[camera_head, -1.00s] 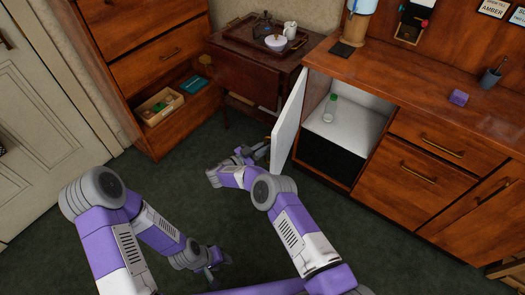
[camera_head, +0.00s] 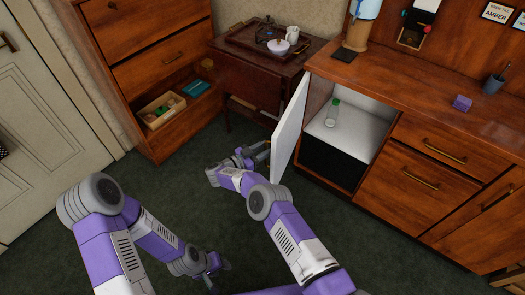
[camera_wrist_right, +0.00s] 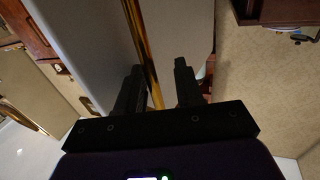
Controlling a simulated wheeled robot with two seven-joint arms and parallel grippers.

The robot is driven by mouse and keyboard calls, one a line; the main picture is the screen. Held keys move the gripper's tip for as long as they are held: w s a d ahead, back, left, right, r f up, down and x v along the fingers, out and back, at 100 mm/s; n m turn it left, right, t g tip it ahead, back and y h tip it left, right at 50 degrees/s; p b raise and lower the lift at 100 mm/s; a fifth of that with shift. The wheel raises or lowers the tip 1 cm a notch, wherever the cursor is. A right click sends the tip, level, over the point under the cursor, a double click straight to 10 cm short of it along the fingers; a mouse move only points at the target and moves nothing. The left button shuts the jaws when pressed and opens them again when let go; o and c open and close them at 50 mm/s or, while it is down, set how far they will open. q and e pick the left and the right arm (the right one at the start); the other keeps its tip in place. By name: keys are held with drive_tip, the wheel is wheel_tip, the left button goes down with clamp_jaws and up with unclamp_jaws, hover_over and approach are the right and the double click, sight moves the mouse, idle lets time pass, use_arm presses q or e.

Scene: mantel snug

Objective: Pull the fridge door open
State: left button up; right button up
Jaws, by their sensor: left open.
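The fridge door (camera_head: 289,133), a white panel, stands swung well out from the wooden counter unit. The white fridge interior (camera_head: 350,130) shows, with a clear green-capped bottle (camera_head: 332,113) inside. My right gripper (camera_head: 262,153) is at the outer face of the door, low down. In the right wrist view, a brass handle bar (camera_wrist_right: 142,45) runs between the two black fingers of the right gripper (camera_wrist_right: 158,88). The fingers are apart, with a gap between the bar and the right finger. My left gripper (camera_head: 213,272) is open and empty, low over the carpet, away from the door.
A small wooden side table (camera_head: 246,73) with a tray stands left of the door, behind my right gripper. A chest (camera_head: 157,75) with an open bottom drawer (camera_head: 183,125) is further left. Green carpet (camera_head: 150,170) is clear between the chest and my arms.

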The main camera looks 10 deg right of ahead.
drive_tip(key=v, duration=0.8)
drive_tip(key=shift+f, duration=0.1)
idle(0.4)
